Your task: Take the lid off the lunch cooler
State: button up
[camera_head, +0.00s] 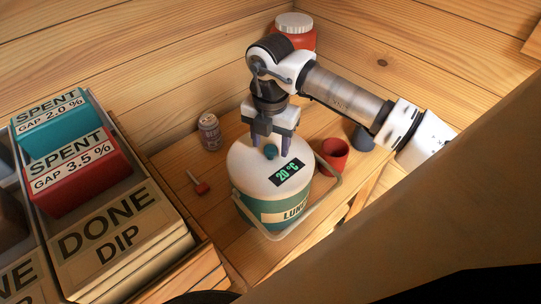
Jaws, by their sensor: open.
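The lunch cooler (262,207) is a green bucket with a cream label on its front. It stands upright on the wooden surface, and its pale handle hangs at the front right. The white lid (247,171) is on the cooler; it has a small teal knob (270,152) and a dark display reading 20 °C. My gripper (270,148) points down over the lid. It is open, with its two fingers on either side of the knob. I cannot tell whether the fingers touch the knob or the lid.
A can (209,132) and a small red object (198,184) are left of the cooler. A red cup (333,155) and a dark blue cup (363,138) stand right. A red jar (296,32) is behind. Labelled boxes (110,235) fill the left. Wooden walls close the back.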

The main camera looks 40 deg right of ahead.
jog(key=shift+f, duration=0.1)
jog(key=shift+c, duration=0.3)
grip_shut()
